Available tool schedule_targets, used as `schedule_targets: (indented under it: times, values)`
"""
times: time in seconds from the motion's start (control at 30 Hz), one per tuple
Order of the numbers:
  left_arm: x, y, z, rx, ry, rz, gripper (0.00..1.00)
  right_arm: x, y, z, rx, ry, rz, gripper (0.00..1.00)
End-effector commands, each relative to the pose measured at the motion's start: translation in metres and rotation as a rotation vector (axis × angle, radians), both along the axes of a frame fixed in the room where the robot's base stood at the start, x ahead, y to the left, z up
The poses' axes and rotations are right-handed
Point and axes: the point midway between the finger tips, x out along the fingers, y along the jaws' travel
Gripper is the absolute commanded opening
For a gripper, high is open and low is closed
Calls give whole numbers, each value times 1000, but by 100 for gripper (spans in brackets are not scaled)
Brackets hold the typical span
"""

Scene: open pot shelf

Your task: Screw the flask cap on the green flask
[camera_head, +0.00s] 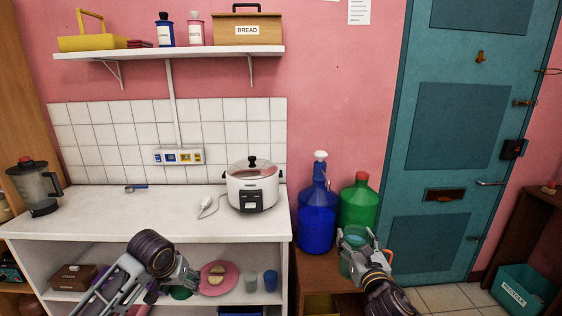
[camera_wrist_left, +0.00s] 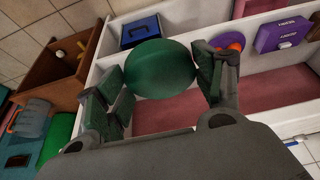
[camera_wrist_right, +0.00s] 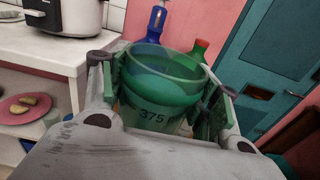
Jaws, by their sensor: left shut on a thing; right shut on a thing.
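The green flask (camera_wrist_right: 155,112) is a see-through green vessel with an open round mouth and the marking "375". My right gripper (camera_wrist_right: 163,88) is shut on its sides. It also shows in the head view (camera_head: 347,262), upright or slightly tilted, in front of the large bottles. My left gripper (camera_wrist_left: 158,68) is shut on a round dark green disc, the flask cap (camera_wrist_left: 162,72). In the head view the left gripper (camera_head: 186,284) is low, in front of the open shelf, with the cap (camera_head: 181,293) partly hidden by it. Cap and flask are well apart.
A white counter (camera_head: 130,215) with a rice cooker (camera_head: 252,187) and a blender (camera_head: 36,188) stands behind. Its lower shelf holds a pink plate (camera_head: 227,275) and cups. A large blue bottle (camera_head: 316,220) and green bottle (camera_head: 360,203) stand behind the flask. A teal door is at right.

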Motion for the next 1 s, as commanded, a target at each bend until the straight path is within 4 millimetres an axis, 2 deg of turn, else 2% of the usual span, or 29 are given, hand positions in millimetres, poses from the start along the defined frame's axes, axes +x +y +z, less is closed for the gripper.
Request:
schedule_targets:
  times: [0.03, 0.6, 1.0]
  values:
    - [-1, -5, 6, 0, 0, -4, 56, -3, -1, 1, 1, 2, -2, 19]
    - [-11, -51, 35, -1, 1, -42, 56, -32, -7, -23, 0, 4, -25, 19]
    - [-17, -71, 57, 1, 1, -54, 56, -60, -6, -44, 1, 2, -31, 19]
